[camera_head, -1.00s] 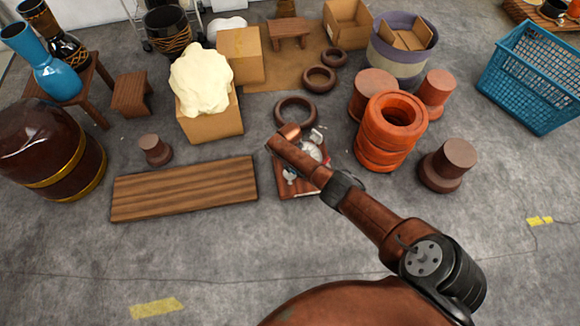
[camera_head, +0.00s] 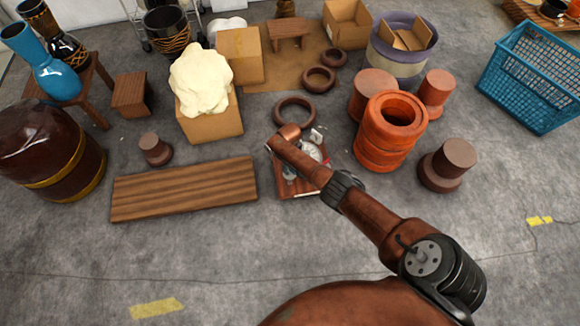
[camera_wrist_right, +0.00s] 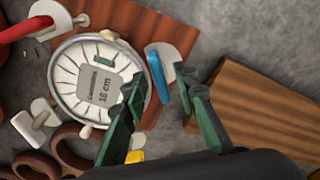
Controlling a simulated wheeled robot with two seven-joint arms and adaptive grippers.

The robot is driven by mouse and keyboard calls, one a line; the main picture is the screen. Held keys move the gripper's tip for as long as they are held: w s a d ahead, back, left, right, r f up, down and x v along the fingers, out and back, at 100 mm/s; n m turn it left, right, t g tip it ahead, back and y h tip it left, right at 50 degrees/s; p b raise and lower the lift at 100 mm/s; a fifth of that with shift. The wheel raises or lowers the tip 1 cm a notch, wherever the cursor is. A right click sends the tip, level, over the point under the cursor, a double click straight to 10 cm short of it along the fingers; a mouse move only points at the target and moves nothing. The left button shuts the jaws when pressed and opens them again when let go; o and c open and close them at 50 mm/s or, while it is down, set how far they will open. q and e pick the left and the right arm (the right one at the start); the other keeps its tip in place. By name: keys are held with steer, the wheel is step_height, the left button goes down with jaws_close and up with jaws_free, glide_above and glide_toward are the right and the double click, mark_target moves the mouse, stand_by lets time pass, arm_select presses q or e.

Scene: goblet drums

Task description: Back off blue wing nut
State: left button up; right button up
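In the right wrist view, a blue wing nut (camera_wrist_right: 156,76) shows as blue wing-like pieces beside a round white drumhead (camera_wrist_right: 75,62) labelled 16 cm. A pale metal plate (camera_wrist_right: 163,54) lies just beyond it. My right gripper (camera_wrist_right: 162,82) has its two dark green fingers apart, with the blue piece in or just ahead of the gap. I cannot tell whether either finger touches it. In the head view my right forearm covers part of the red-brown board (camera_head: 287,188) and the gripper. My left gripper is not in view.
In the right wrist view, a red handle-like part (camera_wrist_right: 22,30), a yellow piece (camera_wrist_right: 135,156) and brown rings (camera_wrist_right: 75,148) lie around the drumhead. In the head view, a wooden plank (camera_head: 185,188) lies left of the board and orange rings (camera_head: 385,150) stand right. Front floor is open.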

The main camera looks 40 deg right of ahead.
steer(key=shift+r, duration=0.1)
step_height(320, 180, up, 12)
stand_by(0.5)
steer(key=shift+d, duration=0.1)
